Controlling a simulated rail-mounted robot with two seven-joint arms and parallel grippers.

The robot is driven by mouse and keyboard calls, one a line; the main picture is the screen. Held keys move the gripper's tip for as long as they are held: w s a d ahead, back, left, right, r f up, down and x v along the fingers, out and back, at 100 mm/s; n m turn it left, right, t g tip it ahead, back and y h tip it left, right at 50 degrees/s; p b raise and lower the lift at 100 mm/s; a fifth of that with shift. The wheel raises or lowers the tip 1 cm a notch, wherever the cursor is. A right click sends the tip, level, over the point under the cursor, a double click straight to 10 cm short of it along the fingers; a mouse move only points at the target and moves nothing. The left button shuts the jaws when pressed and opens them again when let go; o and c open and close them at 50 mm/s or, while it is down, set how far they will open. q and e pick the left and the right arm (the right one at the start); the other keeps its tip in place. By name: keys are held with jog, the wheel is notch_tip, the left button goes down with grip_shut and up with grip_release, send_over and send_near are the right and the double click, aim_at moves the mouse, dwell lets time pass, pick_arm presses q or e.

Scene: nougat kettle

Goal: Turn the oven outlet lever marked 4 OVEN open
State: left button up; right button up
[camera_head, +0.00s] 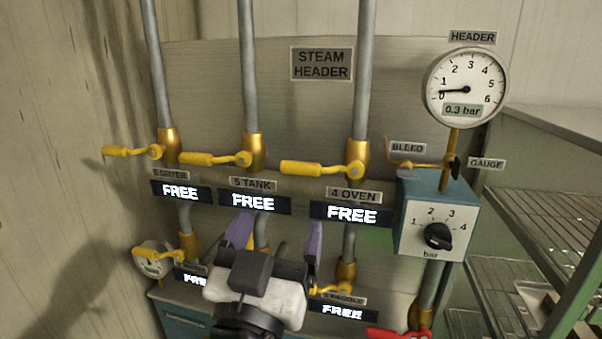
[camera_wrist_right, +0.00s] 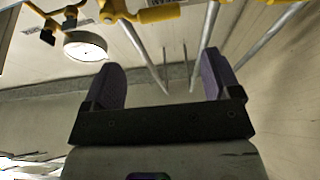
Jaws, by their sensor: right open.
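The yellow 4 OVEN lever (camera_head: 308,168) points left, roughly level and across its upright pipe, from a brass valve (camera_head: 359,155). Its 4 OVEN label (camera_head: 352,195) and a display reading FREE (camera_head: 350,214) are below it. My right gripper (camera_head: 277,240) is open, with purple fingers apart and nothing seen between them. In the head view it appears below the lever and hides parts of the lower pipes. In the right wrist view the open fingers (camera_wrist_right: 162,75) show with yellow valve parts beyond, at the top. My left gripper is not in view.
Similar yellow levers, 5 TANK (camera_head: 213,159) and the dryer one (camera_head: 127,152), are to the left. A header gauge (camera_head: 465,88) reads 0.3 bar above a blue box with a black knob (camera_head: 438,236). A red handle (camera_head: 397,335) is below. Metal shelving (camera_head: 555,190) stands right.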

aim_at(299, 168)
jog(key=x, duration=1.2)
jog(key=shift+w+d+p, duration=0.2)
jog(key=shift+p, duration=0.2)
jog(key=shift+c, duration=0.4)
jog(key=c, duration=1.2)
